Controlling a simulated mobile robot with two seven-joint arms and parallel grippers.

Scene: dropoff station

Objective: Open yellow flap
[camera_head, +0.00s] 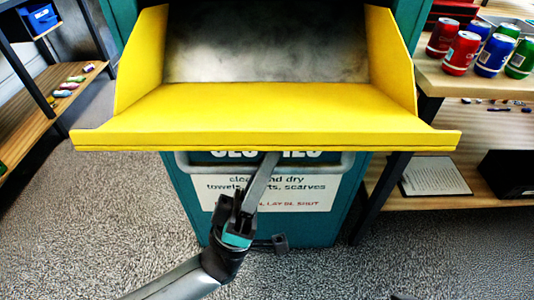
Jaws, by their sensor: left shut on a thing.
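The yellow flap (250,112) of the teal drop-off bin (185,195) is tipped down and out toward me, with raised yellow sides. Behind it the dark grey inside of the bin shows. A grey bar handle (335,165) runs across just below the flap's front lip. My left gripper (263,175) comes up from below, in front of the bin's white label. It is shut on the handle, its fingertips partly hidden under the flap's edge. My right gripper is not in view.
On the right, a wooden shelf unit (450,82) holds several cans (461,53) and stands close beside the bin. On the left is another wooden shelf (45,118) with small items and a blue bin (40,17). The speckled floor in front is clear.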

